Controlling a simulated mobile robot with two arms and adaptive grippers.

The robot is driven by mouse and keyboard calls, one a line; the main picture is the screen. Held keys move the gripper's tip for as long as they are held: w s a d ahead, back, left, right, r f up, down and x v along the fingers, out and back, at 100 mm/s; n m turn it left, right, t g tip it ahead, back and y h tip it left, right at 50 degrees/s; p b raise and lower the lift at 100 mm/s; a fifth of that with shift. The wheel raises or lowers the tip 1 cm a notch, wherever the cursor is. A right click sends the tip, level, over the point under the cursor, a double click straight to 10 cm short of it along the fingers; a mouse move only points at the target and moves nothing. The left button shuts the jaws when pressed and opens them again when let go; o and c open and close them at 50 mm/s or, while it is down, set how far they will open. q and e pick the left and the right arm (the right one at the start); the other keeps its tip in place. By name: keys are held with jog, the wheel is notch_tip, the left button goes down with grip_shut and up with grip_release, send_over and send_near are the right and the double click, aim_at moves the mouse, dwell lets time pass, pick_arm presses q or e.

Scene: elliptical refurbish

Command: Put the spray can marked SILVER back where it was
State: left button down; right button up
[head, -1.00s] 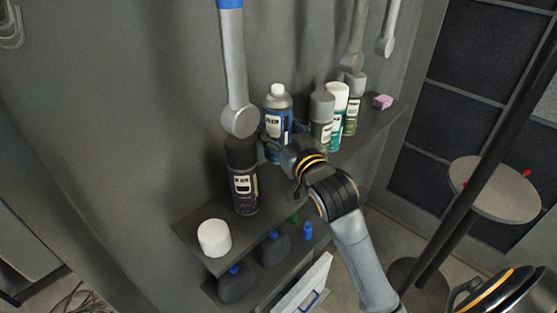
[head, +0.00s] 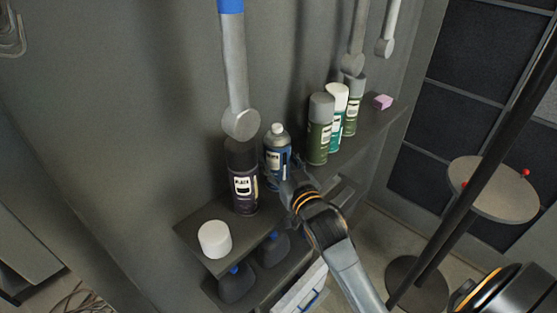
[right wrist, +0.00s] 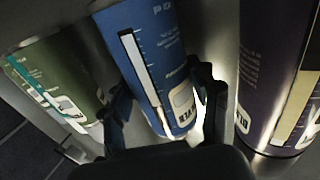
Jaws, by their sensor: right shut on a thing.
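In the right wrist view this blue can (right wrist: 150,50) has a label whose visible letters end in "VER". My right gripper (head: 286,180) is shut on it low on its body, with one finger on each side in the wrist view. The can's base is hidden by the gripper, so I cannot tell whether it touches the shelf (head: 208,255). My left gripper is not in view.
A black can (head: 242,185) stands close left of the blue can. A green can (head: 319,135), a white-capped teal can (head: 338,125) and another green can (head: 354,105) stand right. A white lid (head: 214,239) and a pink block (head: 382,102) sit at the ends.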

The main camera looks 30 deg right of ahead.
jog(key=o, duration=1.7)
jog(key=shift+f, duration=0.1)
jog(key=shift+s+a+r+b, duration=0.15)
jog(key=shift+s+b, duration=0.4)
jog(key=shift+s, duration=1.45)
jog(key=shift+s+a+b, duration=0.1)
jog(key=shift+s+b, duration=0.4)
jog(key=shift+s, duration=1.5)
jog(key=shift+s+a+r+b, duration=0.15)
jog(key=shift+s+b, duration=0.4)
jog(key=shift+s, duration=1.45)
jog(key=shift+f, duration=0.15)
